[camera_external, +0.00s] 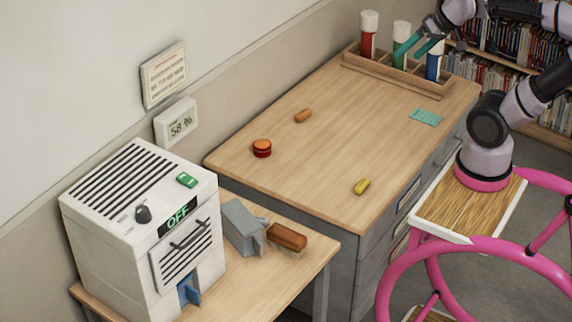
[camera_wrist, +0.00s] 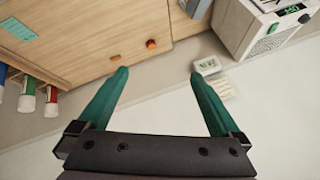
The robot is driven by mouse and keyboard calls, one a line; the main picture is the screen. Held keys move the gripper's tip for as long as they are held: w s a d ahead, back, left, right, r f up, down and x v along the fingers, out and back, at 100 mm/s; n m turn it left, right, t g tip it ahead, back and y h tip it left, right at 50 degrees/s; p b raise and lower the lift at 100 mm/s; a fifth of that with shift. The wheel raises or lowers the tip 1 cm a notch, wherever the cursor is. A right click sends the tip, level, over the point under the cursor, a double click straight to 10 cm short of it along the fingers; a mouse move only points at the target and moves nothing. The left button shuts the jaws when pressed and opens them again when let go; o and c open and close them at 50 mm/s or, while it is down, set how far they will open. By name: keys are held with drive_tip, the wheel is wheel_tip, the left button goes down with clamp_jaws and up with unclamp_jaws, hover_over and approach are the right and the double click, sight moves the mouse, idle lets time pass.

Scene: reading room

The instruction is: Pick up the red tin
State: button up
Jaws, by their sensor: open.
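The red tin (camera_external: 262,148) is a small round tin with an orange-toned top, on the wooden desk (camera_external: 330,170) near its left edge. It also shows small in the wrist view (camera_wrist: 151,43), at upper centre. My gripper (camera_external: 408,57) has two teal fingers, spread apart with nothing between them. It is high at the back right, in front of the bottle rack in the external view, well away from the tin. In the wrist view the fingers (camera_wrist: 160,72) frame the wall and desk edge.
An orange item (camera_external: 303,115), a yellow item (camera_external: 362,186) and a teal card (camera_external: 425,117) lie on the desk. A white machine (camera_external: 140,200) stands front left. Desk around the tin is clear.

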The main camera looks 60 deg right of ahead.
drive_tip(key=w+a+f+m+g+y, duration=0.1)
drive_tip(key=w+f+m+g+y, duration=0.1)
drive_tip(key=w, duration=0.5)
drive_tip(key=w+a+f+m+g+y, duration=0.1)
drive_tip(key=w+a+m, duration=0.1)
drive_tip(key=w, duration=0.5)
drive_tip(key=m+t+y, duration=0.3)
drive_tip(key=m+y, duration=0.3)
drive_tip(key=m, duration=1)
hover_over(254, 152)
drive_tip(key=s+d, duration=0.7)
drive_tip(key=d, duration=0.4)
drive_tip(key=f, duration=4.3)
drive_tip(key=shift+a, duration=0.2)
drive_tip(key=x, duration=1)
drive_tip(key=shift+w+a+f, duration=0.15)
drive_tip(key=shift+w+a, duration=0.05)
drive_tip(key=shift+y, duration=0.3)
drive_tip(key=c, duration=1.4)
